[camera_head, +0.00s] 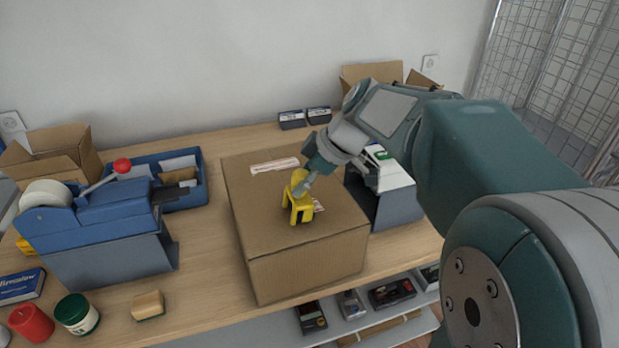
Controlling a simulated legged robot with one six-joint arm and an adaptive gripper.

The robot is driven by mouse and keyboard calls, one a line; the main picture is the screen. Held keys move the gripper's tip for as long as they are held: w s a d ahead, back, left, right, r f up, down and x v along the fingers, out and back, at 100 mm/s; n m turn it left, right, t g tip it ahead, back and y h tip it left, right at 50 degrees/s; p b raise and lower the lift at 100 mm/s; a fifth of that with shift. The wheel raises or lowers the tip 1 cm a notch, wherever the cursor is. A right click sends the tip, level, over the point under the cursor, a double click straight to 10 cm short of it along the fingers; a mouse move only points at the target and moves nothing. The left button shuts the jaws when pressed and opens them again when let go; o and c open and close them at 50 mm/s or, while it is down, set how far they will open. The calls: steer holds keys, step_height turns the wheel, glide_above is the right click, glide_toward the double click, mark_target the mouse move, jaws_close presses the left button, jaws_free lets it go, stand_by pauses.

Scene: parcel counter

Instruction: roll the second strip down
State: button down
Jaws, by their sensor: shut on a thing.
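A closed cardboard parcel (300,244) stands in the middle of the counter. One pale strip with reddish print (273,166) lies across the far part of its top. A second pale strip (319,206) shows only in part beside the yellow tool, the rest hidden behind it. My gripper (303,184) is shut on the yellow tool (299,208) above the parcel's top. The tool hides most of the contact area, so I cannot tell whether it touches the strip.
A blue tape dispenser (95,236) with a red-knobbed lever stands left of the parcel. A grey stand with white items (395,205) is close on the right. A sponge-like block (148,305), a green jar (77,314) and a red cylinder (31,323) sit at front left.

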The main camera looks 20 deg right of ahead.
steer(key=shift+a+f, duration=0.1)
steer(key=shift+a, duration=0.3)
steer(key=shift+a, duration=0.15)
steer(key=shift+s+a, duration=0.1)
steer(key=shift+a, duration=1.3)
step_height(320, 180, up, 6)
stand_by(0.5)
